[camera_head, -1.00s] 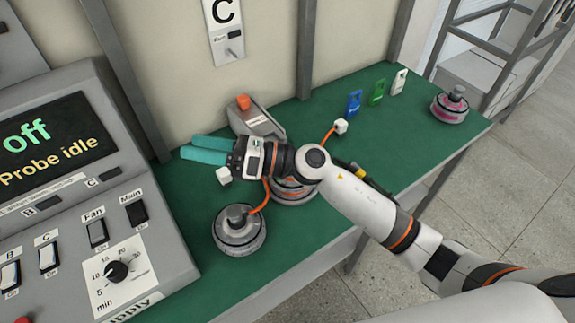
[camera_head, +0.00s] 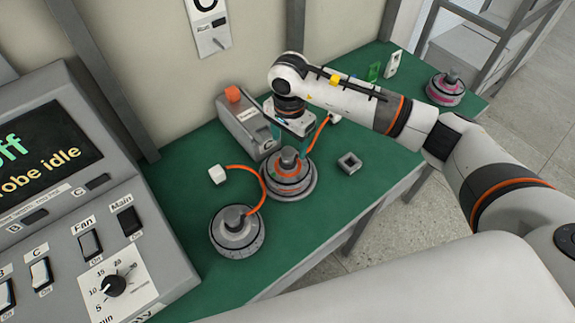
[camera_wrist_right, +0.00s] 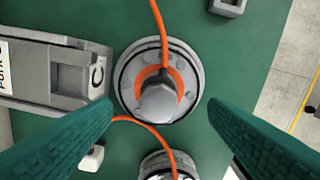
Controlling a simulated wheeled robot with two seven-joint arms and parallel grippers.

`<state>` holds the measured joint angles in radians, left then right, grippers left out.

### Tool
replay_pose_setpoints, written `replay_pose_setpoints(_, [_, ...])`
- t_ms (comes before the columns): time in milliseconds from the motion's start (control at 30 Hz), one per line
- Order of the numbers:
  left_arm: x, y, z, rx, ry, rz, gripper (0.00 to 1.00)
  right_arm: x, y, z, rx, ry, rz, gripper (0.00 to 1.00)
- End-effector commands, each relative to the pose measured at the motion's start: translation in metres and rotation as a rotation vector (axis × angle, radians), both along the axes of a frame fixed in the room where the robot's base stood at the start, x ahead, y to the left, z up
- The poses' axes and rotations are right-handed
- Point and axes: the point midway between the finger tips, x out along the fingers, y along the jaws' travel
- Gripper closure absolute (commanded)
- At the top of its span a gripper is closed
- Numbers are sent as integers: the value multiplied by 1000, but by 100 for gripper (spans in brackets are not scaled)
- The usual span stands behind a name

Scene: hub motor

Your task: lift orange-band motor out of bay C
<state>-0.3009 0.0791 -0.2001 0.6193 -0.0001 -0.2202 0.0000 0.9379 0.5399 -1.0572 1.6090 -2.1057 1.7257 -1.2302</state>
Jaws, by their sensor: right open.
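The orange-band motor (camera_head: 288,184) sits upright on a round grey base on the green bench. In the right wrist view its grey shaft top and orange ring (camera_wrist_right: 185,65) show from above. My right gripper (camera_head: 290,143) points down just behind and above the motor in the head view. In the right wrist view its teal fingers (camera_wrist_right: 160,106) are spread wide, with the motor's shaft top between them in the picture and nothing gripped. A grey box marked C (camera_wrist_right: 50,75) stands beside the motor, also in the head view (camera_head: 246,122). My left gripper is not in view.
A grey motor (camera_head: 237,232) stands front left, its orange cable ending in a white plug (camera_head: 217,174). A small square grey block (camera_head: 349,163) lies right of the orange-band motor. A pink-band motor (camera_head: 446,88) stands far right. The control console (camera_head: 70,200) bounds the left.

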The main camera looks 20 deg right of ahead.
Motion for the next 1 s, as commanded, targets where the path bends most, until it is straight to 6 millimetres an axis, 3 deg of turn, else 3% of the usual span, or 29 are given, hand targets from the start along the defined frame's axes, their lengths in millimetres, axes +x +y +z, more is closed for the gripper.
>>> replay_pose_setpoints(267, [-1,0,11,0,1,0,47,-1,2,-23,3,2,-1,32])
replay_pose_setpoints(433, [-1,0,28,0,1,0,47,-3,4,-46,4,6,-2,32])
replay_pose_setpoints(600, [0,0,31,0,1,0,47,-2,4,-68,5,2,-2,32])
replay_pose_setpoints(867, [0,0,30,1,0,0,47,-1,4,-71,4,-1,0,32])
replay_pose_setpoints(1000, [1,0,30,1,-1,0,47,-1,4,-71,4,-1,-1,53])
